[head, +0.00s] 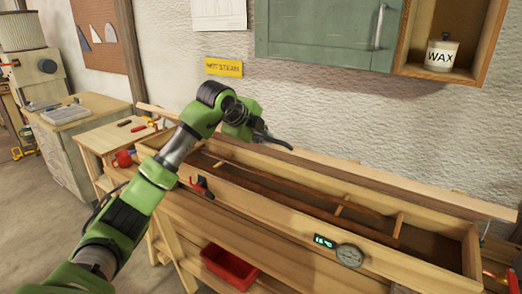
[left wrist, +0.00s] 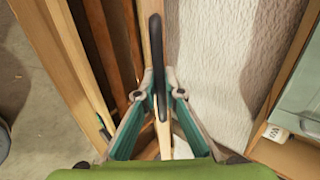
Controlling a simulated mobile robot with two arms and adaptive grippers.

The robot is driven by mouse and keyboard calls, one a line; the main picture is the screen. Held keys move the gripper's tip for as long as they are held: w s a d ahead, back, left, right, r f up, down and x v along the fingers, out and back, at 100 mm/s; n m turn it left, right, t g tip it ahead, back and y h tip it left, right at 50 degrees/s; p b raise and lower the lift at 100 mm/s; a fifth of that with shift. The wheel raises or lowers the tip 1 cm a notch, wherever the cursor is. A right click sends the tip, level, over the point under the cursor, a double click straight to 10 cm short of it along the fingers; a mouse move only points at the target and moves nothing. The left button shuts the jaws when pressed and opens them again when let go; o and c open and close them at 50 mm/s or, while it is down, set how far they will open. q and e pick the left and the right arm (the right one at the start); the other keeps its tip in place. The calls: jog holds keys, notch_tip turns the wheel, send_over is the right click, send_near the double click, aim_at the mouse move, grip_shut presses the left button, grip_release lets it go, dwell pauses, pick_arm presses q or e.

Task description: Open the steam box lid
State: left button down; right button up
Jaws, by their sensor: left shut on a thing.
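The long wooden steam box (head: 280,215) stands along the wall with its top open. Brown laths (head: 300,192) and crosspieces show inside. Its lid (head: 400,185) stands raised along the back edge, close to the wall, seen nearly edge-on. My left gripper (head: 268,136) is at the lid's dark handle (head: 281,143). In the left wrist view, the left gripper (left wrist: 158,92) is shut on this handle (left wrist: 157,45), which runs between its fingers. The lid edge (left wrist: 145,30) shows beside it. My right gripper is not in view.
A gauge (head: 349,255) and small display (head: 325,242) sit on the box front. A red-handled part (head: 200,186) is at its left. A red bin (head: 230,265) lies below. A green cabinet (head: 330,32) and wax shelf (head: 440,75) hang above.

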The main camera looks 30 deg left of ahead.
pick_arm(q)
jog(key=w+r, duration=0.9)
jog(key=w, duration=0.3)
jog(key=shift+w+d, duration=0.25)
jog(key=shift+d, duration=0.2)
jog(key=shift+r, duration=0.1)
